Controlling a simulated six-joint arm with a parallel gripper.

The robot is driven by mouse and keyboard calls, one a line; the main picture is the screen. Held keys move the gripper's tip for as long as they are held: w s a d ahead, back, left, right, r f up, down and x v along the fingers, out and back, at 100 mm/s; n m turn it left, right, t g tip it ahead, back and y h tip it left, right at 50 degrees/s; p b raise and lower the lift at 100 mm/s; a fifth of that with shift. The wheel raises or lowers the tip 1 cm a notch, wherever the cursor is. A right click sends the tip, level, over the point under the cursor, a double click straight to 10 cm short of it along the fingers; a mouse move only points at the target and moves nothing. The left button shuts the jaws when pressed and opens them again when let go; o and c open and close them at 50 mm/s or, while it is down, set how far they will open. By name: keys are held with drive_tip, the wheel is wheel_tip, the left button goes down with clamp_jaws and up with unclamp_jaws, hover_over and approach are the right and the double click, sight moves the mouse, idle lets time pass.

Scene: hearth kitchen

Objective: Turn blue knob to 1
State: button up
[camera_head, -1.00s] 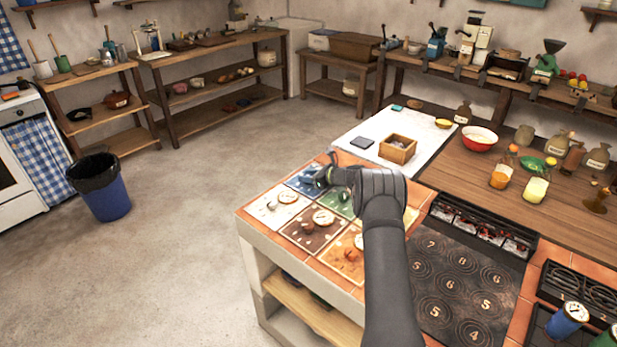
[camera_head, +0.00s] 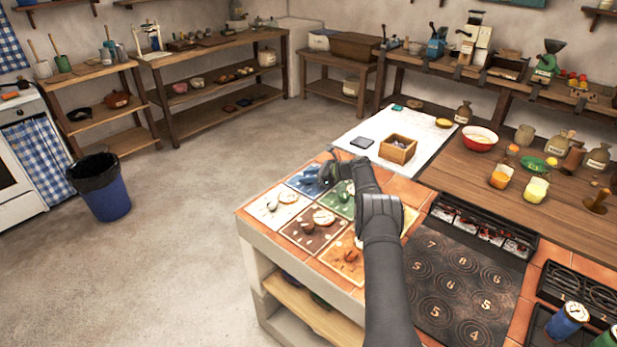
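The blue panel (camera_head: 301,185) is at the back left of a group of coloured panels on the tiled counter. The blue knob (camera_head: 310,174) shows only in part on it, just left of my gripper. My gripper (camera_head: 326,175) is low over the right side of the blue panel, at the knob. My wrist and arm reach in from the front and hide part of the green panel (camera_head: 337,199). The fingers are too small and dark to show whether they are open or shut, or whether they touch the knob. The knob's number marks cannot be read.
White (camera_head: 273,205), brown (camera_head: 312,230) and orange (camera_head: 343,262) panels with small knobs and dials lie close around. A dark plate with numbered rings (camera_head: 455,290) is right of my arm. A wooden box (camera_head: 397,150) stands behind on a white sheet.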

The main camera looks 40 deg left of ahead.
drive_tip(key=o, duration=0.4)
drive_tip(key=shift+o, duration=0.2)
drive_tip(key=shift+d, duration=0.1)
drive_tip(key=v, duration=1.7)
drive_tip(key=shift+d+r, duration=0.15)
drive_tip(key=shift+r, duration=0.1)
drive_tip(key=x, duration=1.7)
drive_tip(key=shift+a+f, duration=0.25)
drive_tip(key=shift+d, duration=0.1)
